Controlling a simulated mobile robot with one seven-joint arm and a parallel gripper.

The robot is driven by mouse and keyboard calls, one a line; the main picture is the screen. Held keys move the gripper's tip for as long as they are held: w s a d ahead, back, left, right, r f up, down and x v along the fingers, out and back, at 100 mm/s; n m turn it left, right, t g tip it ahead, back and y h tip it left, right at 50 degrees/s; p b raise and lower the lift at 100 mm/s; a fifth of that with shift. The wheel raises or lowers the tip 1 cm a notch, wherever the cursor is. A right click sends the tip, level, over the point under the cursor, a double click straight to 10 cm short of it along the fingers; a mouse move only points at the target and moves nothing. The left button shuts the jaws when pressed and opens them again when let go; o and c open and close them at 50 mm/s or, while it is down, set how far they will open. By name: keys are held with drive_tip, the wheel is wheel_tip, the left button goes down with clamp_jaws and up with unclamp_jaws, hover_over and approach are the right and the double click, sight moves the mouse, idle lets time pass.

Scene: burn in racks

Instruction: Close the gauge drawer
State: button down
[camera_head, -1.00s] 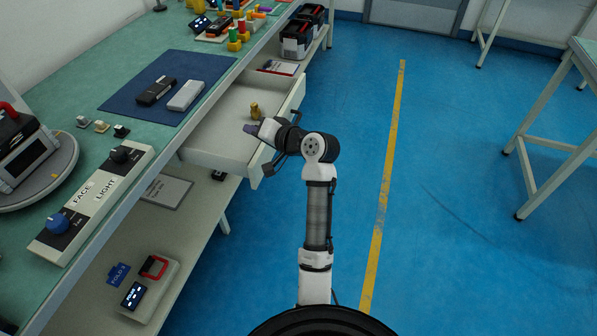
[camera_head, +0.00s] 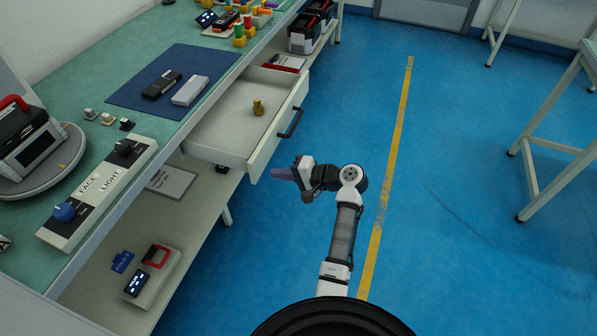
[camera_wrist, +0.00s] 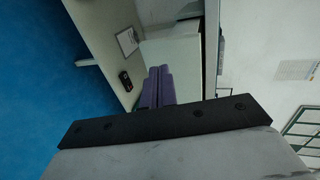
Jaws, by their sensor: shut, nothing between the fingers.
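The gauge drawer (camera_head: 258,158) is a white drawer under the green bench, pulled well out, with a dark bar handle (camera_head: 290,122) on its front. A small brass gauge piece (camera_head: 258,106) stands inside it. My gripper (camera_head: 275,173) is outside the drawer, in front of and below its near front corner, apart from the handle. Its purple fingers are together with nothing between them, and they also show in the wrist view (camera_wrist: 156,88). In the wrist view a pale panel (camera_wrist: 172,52) lies past the fingertips; I cannot tell whether it is the drawer.
The bench (camera_head: 110,85) carries a blue mat (camera_head: 150,68) with two small devices, a FACE/LIGHT control box (camera_head: 98,190) and a turntable (camera_head: 50,180). The lower shelf (camera_head: 190,225) holds a clipboard and a small device. The blue floor right of the drawer is clear.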

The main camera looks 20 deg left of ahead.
sight(193, 147)
drive_tip(key=shift+w+a+p, duration=0.1)
drive_tip(key=shift+a+p, duration=0.35)
drive_tip(key=shift+a, duration=1.45)
drive_tip(key=shift+a, duration=0.55)
drive_tip(key=a+b, duration=0.1)
drive_tip(key=a, duration=0.6)
drive_tip(key=a+b, duration=0.2)
drive_tip(key=a, duration=0.6)
drive_tip(key=a+b, duration=0.2)
drive_tip(key=a, duration=0.6)
drive_tip(key=shift+w+a, duration=0.1)
drive_tip(key=shift+w, duration=0.3)
drive_tip(key=shift+a+r, duration=0.15)
drive_tip(key=shift+r, duration=0.05)
drive_tip(key=shift+a+r, duration=0.1)
